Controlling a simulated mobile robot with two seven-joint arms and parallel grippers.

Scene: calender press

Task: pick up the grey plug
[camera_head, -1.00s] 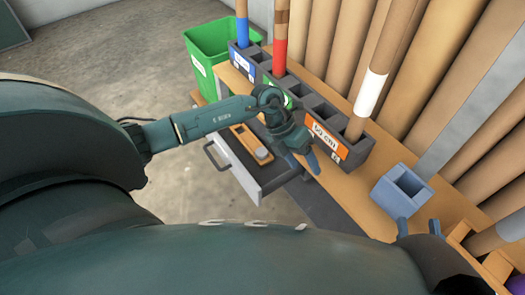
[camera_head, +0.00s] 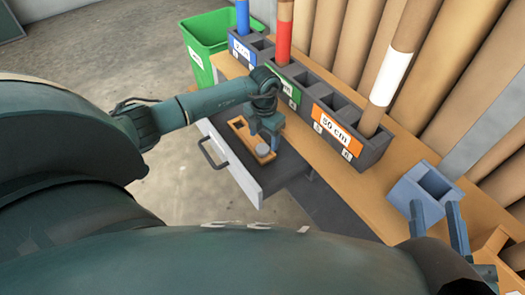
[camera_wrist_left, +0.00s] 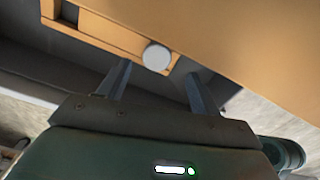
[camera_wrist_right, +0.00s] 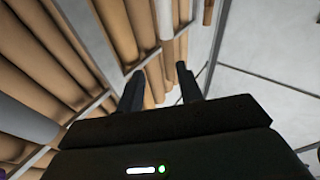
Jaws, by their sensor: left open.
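The grey plug (camera_head: 262,150) is a round light-grey disc at the near end of a wooden tray (camera_head: 238,125) in the open drawer. In the left wrist view the plug (camera_wrist_left: 157,57) lies beyond my fingertips, roughly between them. My left gripper (camera_head: 264,140) is open and empty, just above and beside the plug, apart from it as far as I can see. It also shows in the left wrist view (camera_wrist_left: 158,70). My right gripper (camera_head: 436,212) is open and empty near the blue-grey block at the right; the right wrist view (camera_wrist_right: 158,80) shows its spread fingers.
The drawer (camera_head: 232,165) is pulled out below the wooden bench (camera_head: 380,195). A dark rack (camera_head: 330,118) with labelled slots holds coloured tubes along the bench. A green bin (camera_head: 210,40) stands at the back left. A blue-grey block (camera_head: 422,190) sits on the bench's right part.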

